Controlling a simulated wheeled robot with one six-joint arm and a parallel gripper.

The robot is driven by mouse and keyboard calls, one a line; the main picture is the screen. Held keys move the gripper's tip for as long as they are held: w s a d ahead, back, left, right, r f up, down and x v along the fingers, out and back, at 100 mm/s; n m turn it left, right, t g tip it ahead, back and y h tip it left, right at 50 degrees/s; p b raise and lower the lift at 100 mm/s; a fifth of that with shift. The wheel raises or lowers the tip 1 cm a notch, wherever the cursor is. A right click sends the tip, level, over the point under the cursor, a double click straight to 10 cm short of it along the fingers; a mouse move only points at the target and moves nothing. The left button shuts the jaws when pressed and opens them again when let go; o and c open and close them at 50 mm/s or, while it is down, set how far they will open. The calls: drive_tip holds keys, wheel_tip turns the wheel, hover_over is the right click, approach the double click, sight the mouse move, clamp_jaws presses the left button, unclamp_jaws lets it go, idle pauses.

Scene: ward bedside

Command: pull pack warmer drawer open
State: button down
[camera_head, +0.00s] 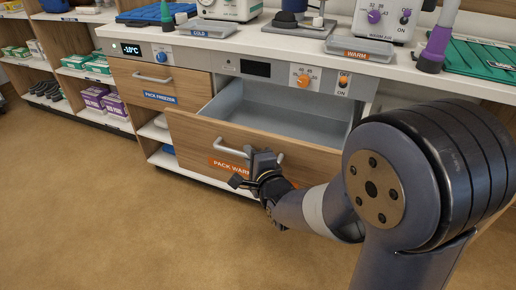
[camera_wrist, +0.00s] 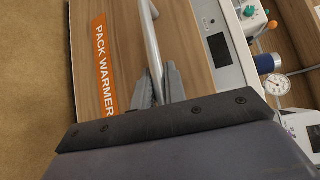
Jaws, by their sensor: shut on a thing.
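The pack warmer drawer (camera_head: 205,133) has a wood front with an orange "PACK WARMER" label, partly hidden by my gripper in the head view. It stands pulled out from the cabinet, and its grey inside (camera_head: 285,112) shows and looks empty. Its silver bar handle (camera_head: 232,151) runs across the front. My gripper (camera_head: 262,160) is shut on the handle. In the wrist view the handle (camera_wrist: 150,40) passes between the fingers (camera_wrist: 158,86), and the label (camera_wrist: 103,65) lies beside them.
Above is a white counter (camera_head: 235,39) with a tray marked WARM (camera_head: 362,46), a tray marked COLD (camera_head: 208,31) and machines. The closed pack freezer drawer (camera_head: 150,83) is at the left. Shelves with boxes (camera_head: 100,98) stand further left. The brown floor (camera_head: 70,190) in front is clear.

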drive_tip(key=shift+s+a+b, duration=0.2)
drive_tip(key=shift+s+a, duration=0.1)
drive_tip(key=shift+s, duration=0.5)
drive_tip(key=shift+s+a+b, duration=0.15)
drive_tip(key=shift+s+a, duration=0.1)
drive_tip(key=shift+s, duration=0.55)
drive_tip(key=c, duration=1.5)
unclamp_jaws()
drive_tip(key=shift+o, duration=0.2)
drive_tip(key=p+v, duration=0.1)
drive_tip(key=v, duration=0.9)
drive_tip(key=shift+s+d+p, duration=0.2)
drive_tip(key=shift+s+p, duration=0.15)
drive_tip(key=shift+p, duration=0.05)
drive_tip(key=shift+r, duration=0.1)
